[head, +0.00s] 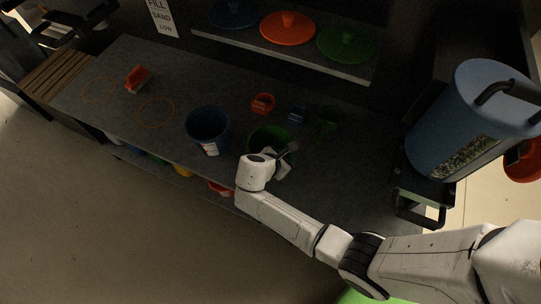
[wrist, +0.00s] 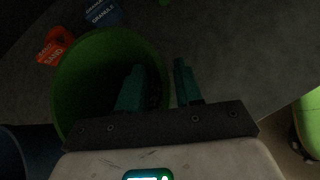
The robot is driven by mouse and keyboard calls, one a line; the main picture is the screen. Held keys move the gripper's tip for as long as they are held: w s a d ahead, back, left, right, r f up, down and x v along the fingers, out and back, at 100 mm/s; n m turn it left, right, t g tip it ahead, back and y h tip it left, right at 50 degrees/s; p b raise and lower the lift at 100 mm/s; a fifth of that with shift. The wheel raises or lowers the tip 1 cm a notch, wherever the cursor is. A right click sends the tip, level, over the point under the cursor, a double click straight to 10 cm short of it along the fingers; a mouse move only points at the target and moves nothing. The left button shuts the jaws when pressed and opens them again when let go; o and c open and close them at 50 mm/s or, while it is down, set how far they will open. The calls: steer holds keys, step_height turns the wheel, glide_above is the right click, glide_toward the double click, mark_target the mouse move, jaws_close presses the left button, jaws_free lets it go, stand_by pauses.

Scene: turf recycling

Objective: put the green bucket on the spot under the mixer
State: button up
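The green bucket (head: 268,137) stands on the dark bench, partly hidden behind my gripper (head: 286,154). In the wrist view the bucket (wrist: 62,88) is large and open-topped, and its inside is dark. My gripper (wrist: 160,82) is open over its near right rim. One finger lies over the inside of the bucket and the other outside, with a gap between them. I cannot tell whether either finger touches the wall. I cannot tell for sure which thing is the mixer; no spot under one is clearly visible.
A blue bucket (head: 207,128) stands just left of the green one. Small red (head: 263,103), blue (head: 297,116) and green (head: 327,122) containers stand behind. Two orange rings (head: 156,112) mark the left bench top. A large blue drum (head: 452,125) stands at right. A lid shelf (head: 240,38) runs behind.

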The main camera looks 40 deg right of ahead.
jaws_close()
steer(key=shift+r, duration=0.1)
stand_by(1.3)
